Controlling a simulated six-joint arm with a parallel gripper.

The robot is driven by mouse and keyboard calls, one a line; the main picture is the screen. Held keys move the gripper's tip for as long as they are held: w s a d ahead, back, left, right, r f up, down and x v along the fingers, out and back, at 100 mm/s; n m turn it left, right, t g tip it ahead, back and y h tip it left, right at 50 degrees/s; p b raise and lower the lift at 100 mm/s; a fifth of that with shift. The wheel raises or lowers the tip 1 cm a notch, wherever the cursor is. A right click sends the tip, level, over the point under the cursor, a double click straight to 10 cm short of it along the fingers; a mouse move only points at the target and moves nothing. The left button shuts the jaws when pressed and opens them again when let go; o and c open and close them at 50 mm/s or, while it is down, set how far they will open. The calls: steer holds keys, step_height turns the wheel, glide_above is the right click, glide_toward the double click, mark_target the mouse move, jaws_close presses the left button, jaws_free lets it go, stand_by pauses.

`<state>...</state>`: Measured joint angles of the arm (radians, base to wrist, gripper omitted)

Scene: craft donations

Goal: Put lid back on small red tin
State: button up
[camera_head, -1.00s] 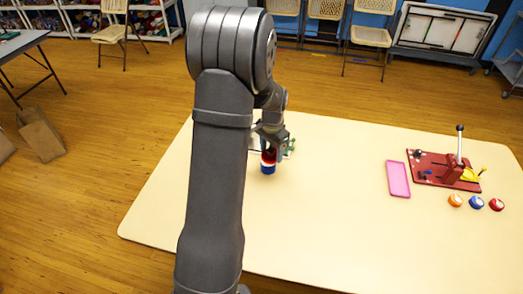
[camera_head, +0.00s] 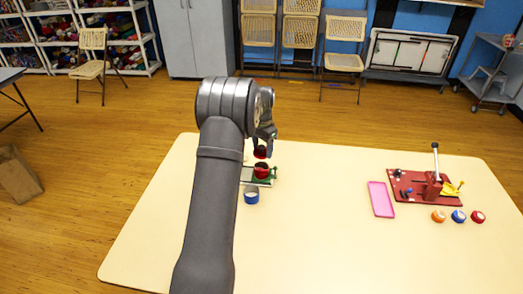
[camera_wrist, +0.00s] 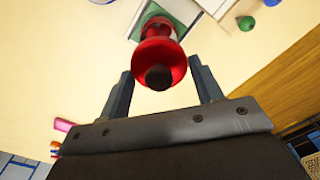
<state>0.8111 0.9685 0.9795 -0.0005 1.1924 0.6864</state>
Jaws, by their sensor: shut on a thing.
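My gripper (camera_head: 264,146) is shut on a red lid (camera_head: 260,154) with a dark middle, held in the air at the back left of the table. The wrist view shows the round red lid (camera_wrist: 146,58) between the two fingers, with a dark round spot on it. A small red tin (camera_head: 262,171) stands upright on a pale board with green parts, just below the held lid in the head view. A gap shows between them there.
A pink tray (camera_head: 381,199), a red lever press (camera_head: 432,188) and orange, blue and red round pieces (camera_head: 458,216) lie at the right. The middle of the table (camera_head: 320,220) is clear.

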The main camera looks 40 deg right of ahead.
steer(key=shift+f, duration=2.9)
steer(key=shift+f, duration=0.2)
steer(key=o, duration=1.4)
steer(key=shift+c, duration=0.2)
steer(key=shift+r, duration=0.1)
steer(key=shift+r, duration=3.45)
steer(key=shift+c, duration=0.4)
jaws_close()
